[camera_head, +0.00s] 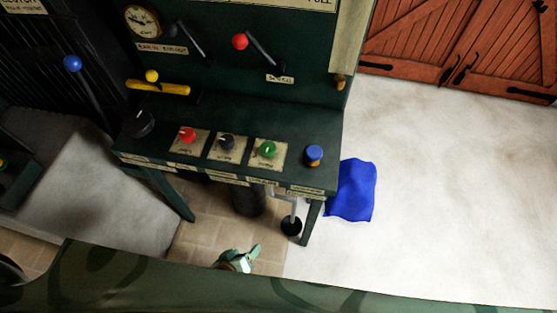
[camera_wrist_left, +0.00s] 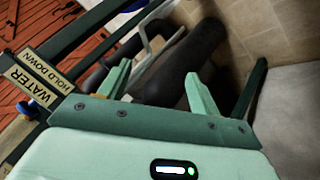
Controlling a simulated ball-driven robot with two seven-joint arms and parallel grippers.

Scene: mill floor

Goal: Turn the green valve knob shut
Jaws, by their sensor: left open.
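The green valve knob (camera_head: 268,149) sits on a pale square plate on the dark green console's sloping front panel, in the head view. A white mark shows on it. My left gripper (camera_head: 240,258) is low in the head view, in front of and below the console, well apart from the knob. Its pale green fingers (camera_wrist_left: 158,88) stand apart in the left wrist view, with nothing held between them. Dark pipes lie beyond them. The knob is not visible in the wrist view. My right gripper is in neither view.
A black knob (camera_head: 226,142), a red knob (camera_head: 187,135) and a blue button (camera_head: 314,155) flank the green knob. A console leg (camera_head: 311,220) and a pedal (camera_head: 291,226) stand below. A blue cloth (camera_head: 352,190) lies at right; pale floor beyond is clear.

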